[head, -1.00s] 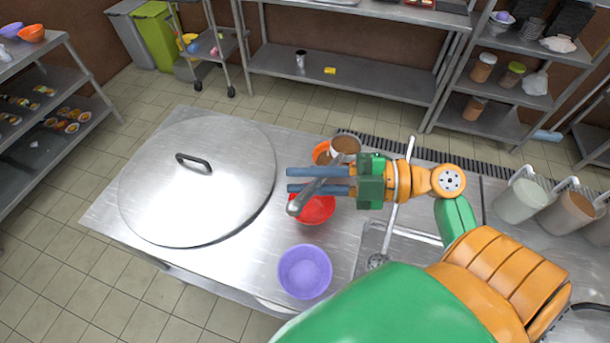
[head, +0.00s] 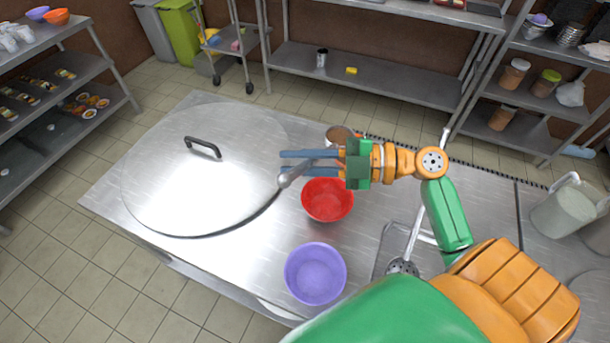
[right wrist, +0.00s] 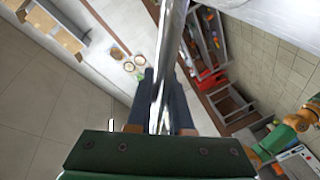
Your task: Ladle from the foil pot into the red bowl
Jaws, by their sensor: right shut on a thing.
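My right gripper (head: 283,163) is shut on the metal handle of a ladle (head: 290,178), held above the counter. In the right wrist view the shiny handle (right wrist: 166,70) runs between the fingers. The red bowl (head: 327,201) stands on the counter, just nearer than the gripper in the head view; its inside looks empty. My left gripper is not in view.
A large round metal lid (head: 165,170) with a dark handle covers the counter's left part. A purple bowl (head: 316,274) stands in front of the red bowl.

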